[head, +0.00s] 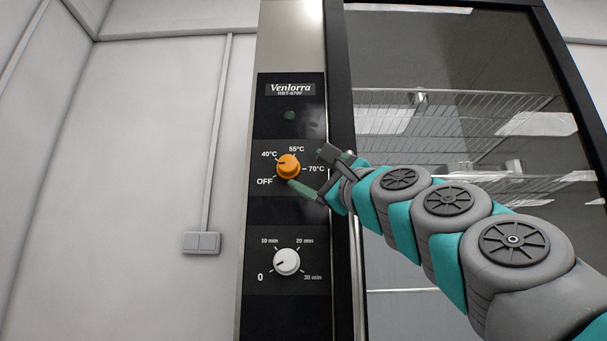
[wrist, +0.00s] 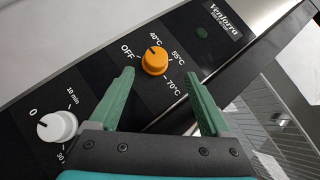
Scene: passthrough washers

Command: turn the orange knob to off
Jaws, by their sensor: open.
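The orange knob (head: 288,166) sits on the black control panel, with OFF, 40°C, 55°C and 70°C marked around it. Its dark pointer line is turned toward the 40°C side, not to OFF. In the wrist view the orange knob (wrist: 154,62) lies ahead of the fingertips, roughly between their lines. My gripper (head: 313,172) is open at the right of the knob, its green fingers spread wide and empty. In the wrist view my gripper (wrist: 160,76) shows both fingers apart. Contact with the knob cannot be told.
A white timer knob (head: 286,262) is below on the same panel, with its pointer near 0. A dark green indicator (head: 289,115) is above. A glass door (head: 450,60) with wire racks inside stands at right. A wall switch (head: 202,242) is at left.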

